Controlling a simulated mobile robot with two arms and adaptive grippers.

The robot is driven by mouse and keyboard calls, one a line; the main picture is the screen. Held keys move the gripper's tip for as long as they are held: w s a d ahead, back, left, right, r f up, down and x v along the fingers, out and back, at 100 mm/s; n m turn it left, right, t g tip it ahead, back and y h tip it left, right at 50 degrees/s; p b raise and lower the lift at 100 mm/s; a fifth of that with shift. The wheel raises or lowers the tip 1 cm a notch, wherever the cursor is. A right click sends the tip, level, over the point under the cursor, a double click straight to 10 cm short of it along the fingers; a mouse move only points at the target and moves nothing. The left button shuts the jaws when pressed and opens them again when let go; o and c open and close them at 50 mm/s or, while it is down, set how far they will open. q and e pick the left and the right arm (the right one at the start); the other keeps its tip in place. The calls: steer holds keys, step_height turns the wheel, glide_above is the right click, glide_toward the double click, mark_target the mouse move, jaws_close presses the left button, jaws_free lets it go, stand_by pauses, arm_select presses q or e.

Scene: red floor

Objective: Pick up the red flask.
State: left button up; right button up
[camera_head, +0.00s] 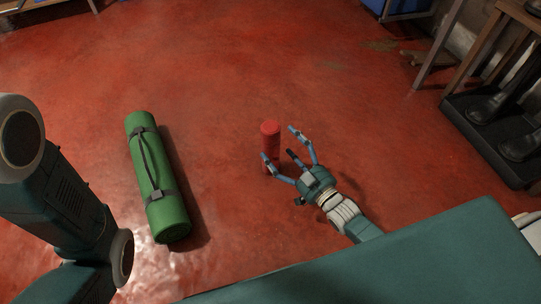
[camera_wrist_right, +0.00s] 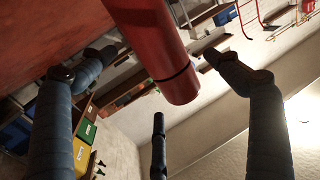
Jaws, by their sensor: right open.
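The red flask (camera_head: 270,143) stands upright on the red floor in the middle of the head view. My right gripper (camera_head: 280,144) is open beside it, its blue fingers spread toward the flask. One fingertip overlaps the flask's lower left side, and another is to its right. In the right wrist view, the flask (camera_wrist_right: 155,45) appears large between the two outer fingers, with a dark ring near one end. The right gripper (camera_wrist_right: 158,65) shows no finger clearly closed on it. I cannot tell whether any finger touches it. My left gripper is out of view.
A rolled green mat (camera_head: 158,180) with dark straps lies to the left of the flask. A rack with dark boots (camera_head: 490,105) stands at the right edge. A blue bin (camera_head: 398,7) is at the top right. The floor around the flask is clear.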

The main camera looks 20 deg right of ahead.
steer(key=b+x, duration=0.4)
steer(key=shift+w+a+f, duration=0.1)
steer(key=shift+w+f, duration=0.1)
steer(key=shift+w, duration=0.1)
steer(key=shift+w+a+r, duration=0.1)
steer(key=shift+w+r, duration=0.05)
steer(key=shift+w, duration=0.15)
steer(key=c, duration=2)
steer(key=shift+r, duration=0.1)
